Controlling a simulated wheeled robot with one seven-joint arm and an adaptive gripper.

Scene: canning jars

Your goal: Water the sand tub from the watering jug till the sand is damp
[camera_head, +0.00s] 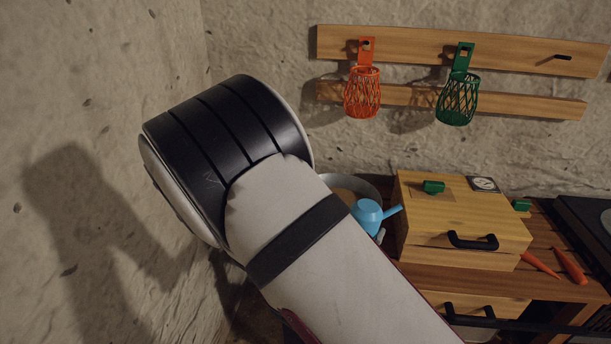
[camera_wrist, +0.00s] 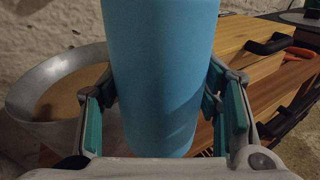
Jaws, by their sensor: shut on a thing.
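The watering jug (camera_head: 367,217) is light blue, with a thin spout pointing right in the head view. In the wrist view the blue jug body (camera_wrist: 163,75) fills the middle, between the teal finger pads. My gripper (camera_wrist: 163,118) is shut on it. The sand tub (camera_wrist: 22,92) is a round grey metal basin left of the jug in the wrist view, with tan sand (camera_wrist: 72,98) inside. In the head view the tub (camera_head: 374,184) shows behind the jug, partly hidden by my arm. I cannot tell whether the sand is damp.
A wooden box with a black-handled drawer (camera_head: 465,222) stands right of the jug. Carrots (camera_head: 570,265) lie on the bench beyond it. An orange basket (camera_head: 362,95) and a green basket (camera_head: 457,98) hang on the wall rail. A rough wall rises at left.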

